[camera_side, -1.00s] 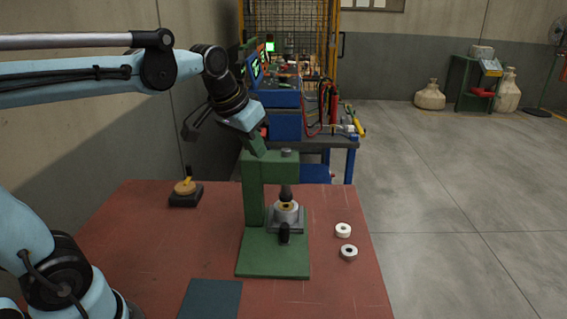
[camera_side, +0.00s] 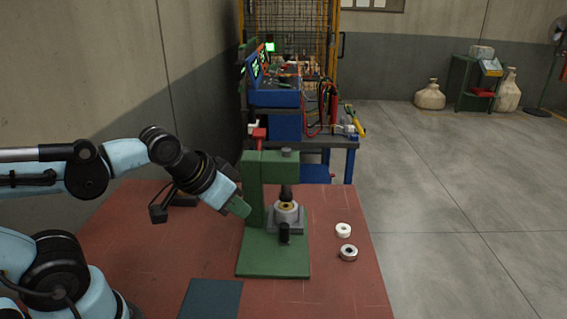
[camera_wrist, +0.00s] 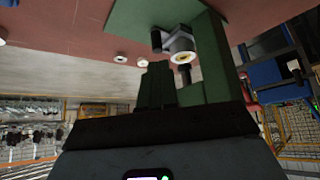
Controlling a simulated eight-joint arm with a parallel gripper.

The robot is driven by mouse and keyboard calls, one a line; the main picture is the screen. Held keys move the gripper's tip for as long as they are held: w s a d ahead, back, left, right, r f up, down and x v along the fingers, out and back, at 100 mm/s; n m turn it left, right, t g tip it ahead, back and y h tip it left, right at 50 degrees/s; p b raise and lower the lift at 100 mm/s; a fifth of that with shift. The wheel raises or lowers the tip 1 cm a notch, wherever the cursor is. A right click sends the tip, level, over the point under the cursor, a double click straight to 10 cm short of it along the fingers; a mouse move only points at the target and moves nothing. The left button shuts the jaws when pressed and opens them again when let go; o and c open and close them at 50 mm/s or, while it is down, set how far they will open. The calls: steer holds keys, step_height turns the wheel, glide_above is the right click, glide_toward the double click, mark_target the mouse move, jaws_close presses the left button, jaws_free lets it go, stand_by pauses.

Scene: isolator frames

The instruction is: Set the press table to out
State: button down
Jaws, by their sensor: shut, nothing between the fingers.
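The green press (camera_side: 257,195) stands on the red bench, with a red lever (camera_side: 259,136) at its top. Its grey press table (camera_side: 298,227) sits low under the dark ram and carries a pale ring with a brass-coloured centre (camera_side: 287,208). A black knob (camera_side: 284,232) is at the table's front. My gripper (camera_side: 241,208) is shut and empty, just left of the press column; whether it touches cannot be told. In the wrist view the shut fingers (camera_wrist: 157,84) point toward the press, with the knob (camera_wrist: 156,40) and ring (camera_wrist: 183,57) beyond them.
Two white rings (camera_side: 343,230) (camera_side: 348,253) lie on the red bench (camera_side: 335,290) right of the press. A dark plate (camera_side: 211,299) lies at the front. A dark-based object (camera_side: 185,201) is mostly hidden behind my wrist. A blue workstation (camera_side: 285,122) stands behind.

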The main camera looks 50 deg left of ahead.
mark_target(284, 227)
steer(key=c, duration=1.8)
jaws_free()
steer(key=o, duration=0.4)
steer(key=shift+w+d+r, duration=0.1)
steer(key=shift+w+r, duration=0.05)
steer(key=shift+w, duration=0.1)
steer(key=o, duration=0.4)
steer(key=w+d+n+g, duration=0.1)
steer(key=w, duration=0.1)
steer(key=w+d+n+g+y, duration=0.1)
steer(key=n, duration=0.1)
steer(key=w+n+g, duration=0.1)
steer(key=w+n, duration=0.1)
steer(key=shift+w+d+y, duration=0.3)
steer(key=shift+d+y, duration=0.1)
steer(key=shift+n, duration=0.5)
steer(key=shift+x, duration=6.25)
steer(key=shift+w, duration=0.15)
jaws_close()
